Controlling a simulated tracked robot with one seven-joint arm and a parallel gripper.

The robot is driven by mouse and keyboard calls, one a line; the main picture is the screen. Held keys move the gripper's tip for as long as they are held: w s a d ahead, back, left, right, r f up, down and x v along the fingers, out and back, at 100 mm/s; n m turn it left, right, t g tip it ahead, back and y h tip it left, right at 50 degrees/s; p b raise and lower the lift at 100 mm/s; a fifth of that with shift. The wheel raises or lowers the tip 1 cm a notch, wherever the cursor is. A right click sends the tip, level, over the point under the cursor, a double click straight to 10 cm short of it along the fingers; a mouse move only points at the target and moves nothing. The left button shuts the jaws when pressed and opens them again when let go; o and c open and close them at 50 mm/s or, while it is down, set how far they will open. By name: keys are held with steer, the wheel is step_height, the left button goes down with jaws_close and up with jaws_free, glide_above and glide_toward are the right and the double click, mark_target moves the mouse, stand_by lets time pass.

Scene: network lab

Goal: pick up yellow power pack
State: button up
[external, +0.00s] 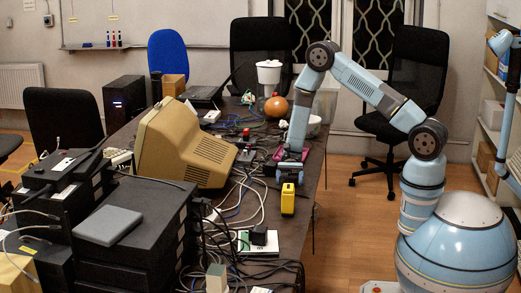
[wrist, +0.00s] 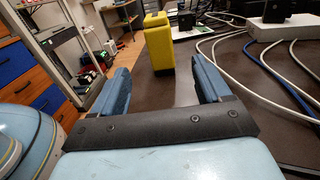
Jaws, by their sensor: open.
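The yellow power pack (external: 288,199) stands upright on the dark table near its right edge, in front of my gripper in the external view. In the wrist view the yellow power pack (wrist: 158,43) stands ahead, centred between my two blue fingers and beyond their tips. My gripper (wrist: 158,80) is open and empty, with a gap between its fingertips and the pack. In the external view my gripper (external: 290,176) is low over the table, just behind the pack.
White and blue cables (wrist: 262,62) run over the table (wrist: 240,115) to the right of the pack. A beige monitor (external: 185,143) stands to the left. An orange ball (external: 276,106) and a white cup (external: 269,76) are farther back. The table's edge is close on the pack's other side.

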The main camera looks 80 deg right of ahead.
mark_target(287, 202)
steer(key=a, duration=0.4)
steer(key=s+a, duration=0.1)
steer(key=a, duration=0.8)
steer(key=shift+s+a+f, duration=0.15)
steer(key=shift+s+a, duration=0.1)
steer(key=shift+a, duration=0.15)
steer(key=shift+c, duration=0.2)
steer(key=c, duration=1.3)
